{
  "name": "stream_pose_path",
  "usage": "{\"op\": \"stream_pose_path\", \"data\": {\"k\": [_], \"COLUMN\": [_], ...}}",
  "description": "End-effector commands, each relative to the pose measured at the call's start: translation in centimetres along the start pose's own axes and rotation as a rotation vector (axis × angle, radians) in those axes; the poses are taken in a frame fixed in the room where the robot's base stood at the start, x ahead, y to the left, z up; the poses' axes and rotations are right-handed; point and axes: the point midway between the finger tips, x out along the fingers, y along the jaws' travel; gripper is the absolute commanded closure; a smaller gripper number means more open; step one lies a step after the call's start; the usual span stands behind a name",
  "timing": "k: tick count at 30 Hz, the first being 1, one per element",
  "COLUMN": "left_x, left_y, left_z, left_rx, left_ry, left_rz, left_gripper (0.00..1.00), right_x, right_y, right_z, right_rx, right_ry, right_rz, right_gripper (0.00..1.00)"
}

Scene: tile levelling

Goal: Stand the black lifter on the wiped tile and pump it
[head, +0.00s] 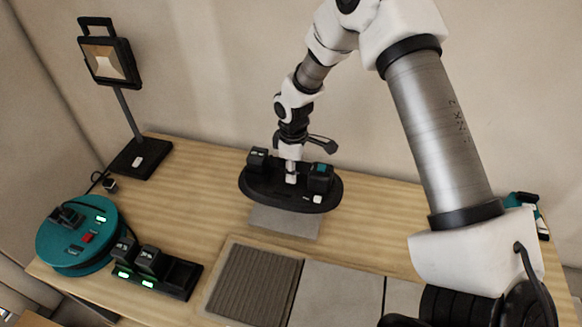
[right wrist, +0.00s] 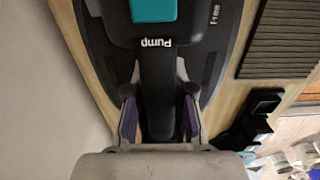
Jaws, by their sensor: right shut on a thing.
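The black lifter (head: 268,195) is an oval black body with a dark block at each end, one with a teal top. In the head view it is at the back middle of the bench, over a loose grey tile (head: 285,222) whose front part shows. I cannot tell whether it touches that tile. My right gripper (head: 291,168) is shut on the lifter's handle from above. In the right wrist view the lifter (right wrist: 210,50) bears the word "Pump", and its dark handle runs between the fingers (right wrist: 159,112). My left gripper is out of view.
A ribbed panel (head: 252,284) and smooth grey tiles (head: 335,297) lie at the front. A charger with batteries (head: 182,278), a teal cable reel (head: 72,252) and a work lamp (head: 108,62) stand left. A teal-and-black item (head: 528,205) is far right. Bare wood (head: 200,190) lies left of the lifter.

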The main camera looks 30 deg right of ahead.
Motion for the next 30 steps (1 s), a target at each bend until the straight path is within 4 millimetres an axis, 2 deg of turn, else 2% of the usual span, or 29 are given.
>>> {"op": "stream_pose_path", "data": {"k": [16,30], "left_x": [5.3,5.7], "left_y": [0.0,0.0], "left_z": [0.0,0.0], "left_rx": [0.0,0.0], "left_ry": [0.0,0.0], "left_rz": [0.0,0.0], "left_gripper": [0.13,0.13], "right_x": [5.5,6.0], "right_y": [0.0,0.0], "right_z": [0.0,0.0], "right_rx": [-0.001,-0.001], "right_ry": [0.001,0.001], "right_rz": [0.001,0.001], "right_gripper": [1.0,1.0]}}
